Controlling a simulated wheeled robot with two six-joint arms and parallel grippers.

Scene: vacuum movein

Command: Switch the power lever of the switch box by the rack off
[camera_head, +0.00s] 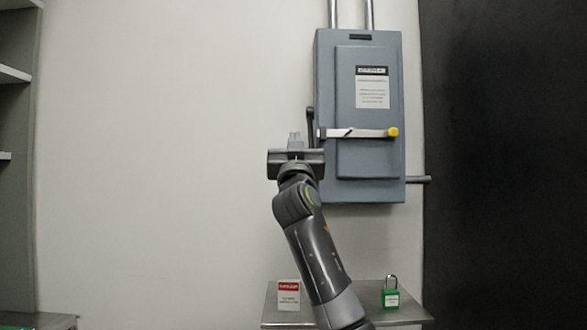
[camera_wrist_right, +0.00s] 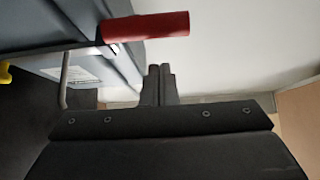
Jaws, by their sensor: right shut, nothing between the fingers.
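The grey switch box (camera_head: 370,160) is mounted on the white wall, and its side and front show at the upper left of the right wrist view (camera_wrist_right: 100,20). A dark lever (camera_head: 310,118) stands along the box's left side in the head view. In the right wrist view a red handle (camera_wrist_right: 150,26) sticks out from the box's side. My right gripper (camera_head: 295,137) is just left of the box, close to the lever. Its two fingers (camera_wrist_right: 160,72) are together and empty, with a visible gap to the red handle in the wrist picture. My left gripper is out of view.
A pale bar with a yellow knob (camera_head: 393,132) crosses the box front. Below, a small table (camera_head: 350,316) bears a red-and-white tag (camera_head: 288,294) and a green padlock (camera_head: 391,298). Shelves (camera_head: 14,75) stand at the left. A black panel (camera_head: 505,150) fills the right. Bare wall lies left of my gripper.

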